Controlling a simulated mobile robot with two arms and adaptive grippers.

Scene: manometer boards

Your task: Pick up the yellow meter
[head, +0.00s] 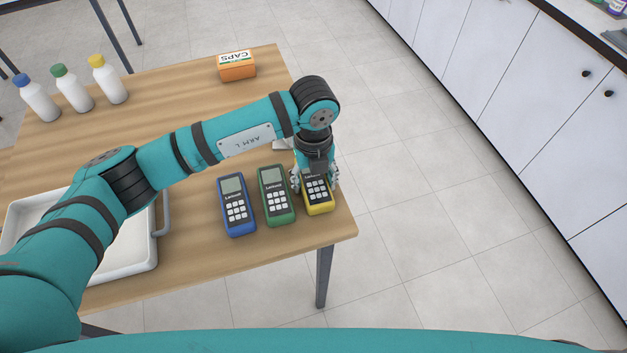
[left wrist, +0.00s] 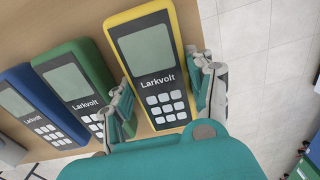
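The yellow meter (head: 319,199) lies on the wooden table near its right edge, face up, with a grey screen and white keys. It also shows in the left wrist view (left wrist: 157,75), with "Larkvolt" on its face. My left gripper (head: 315,176) is down over it, with one finger on each side of the meter. In the left wrist view the fingers (left wrist: 160,85) straddle its body and look open; any contact with its sides is hard to make out. In the head view my gripper and wrist hide the meter's upper part. My right gripper is not in view.
A green meter (head: 275,194) lies close on the left, then a blue meter (head: 236,204). A white tray (head: 128,270) stands at the left, partly behind my arm. An orange caps box (head: 237,68) and three capped bottles (head: 73,90) stand farther back. Floor is open at the right.

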